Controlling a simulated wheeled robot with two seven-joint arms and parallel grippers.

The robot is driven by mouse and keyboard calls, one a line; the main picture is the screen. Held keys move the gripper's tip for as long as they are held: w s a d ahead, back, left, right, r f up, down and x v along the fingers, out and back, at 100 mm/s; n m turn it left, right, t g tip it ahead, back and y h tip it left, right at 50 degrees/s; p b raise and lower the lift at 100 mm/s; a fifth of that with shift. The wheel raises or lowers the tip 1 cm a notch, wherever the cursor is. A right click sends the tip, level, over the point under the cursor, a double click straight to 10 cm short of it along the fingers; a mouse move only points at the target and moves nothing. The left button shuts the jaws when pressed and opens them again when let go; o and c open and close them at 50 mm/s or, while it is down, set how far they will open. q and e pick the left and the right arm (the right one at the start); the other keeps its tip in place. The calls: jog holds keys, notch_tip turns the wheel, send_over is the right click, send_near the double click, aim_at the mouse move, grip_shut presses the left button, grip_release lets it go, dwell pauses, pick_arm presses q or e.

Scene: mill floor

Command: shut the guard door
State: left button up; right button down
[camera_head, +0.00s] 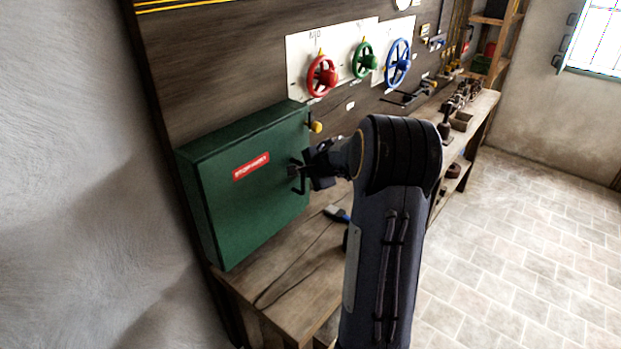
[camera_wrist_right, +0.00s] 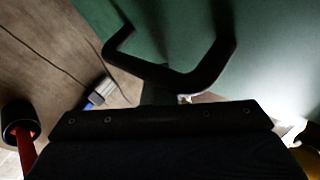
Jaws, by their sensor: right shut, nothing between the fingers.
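The guard door is the front of a green metal box (camera_head: 250,195) with a red label, standing on the left end of the bench against the dark board. The door looks flush with the box, but I cannot tell whether it is fully shut. A black handle (camera_head: 297,178) is on the door's right side. My right gripper (camera_head: 306,168) is at the handle, shut with nothing in it. In the right wrist view, the handle (camera_wrist_right: 205,70) stands close in front of the gripper, against the green door (camera_wrist_right: 270,60). My left gripper is not in view.
A blue-handled brush (camera_head: 337,213) lies on the wooden bench (camera_head: 290,275) right of the box. Red (camera_head: 322,76), green (camera_head: 364,60) and blue (camera_head: 398,63) handwheels are on the board above. A yellow knob (camera_head: 316,127) is beside the box. The tiled floor at right is clear.

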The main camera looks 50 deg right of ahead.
jog(key=shift+w+a+r, duration=0.2)
jog(key=shift+w+r, duration=0.05)
jog(key=shift+w, duration=0.05)
jog(key=p+v, duration=0.1)
jog(key=v, duration=0.6)
jog(key=shift+s, duration=0.6)
jog(key=shift+d, duration=0.15)
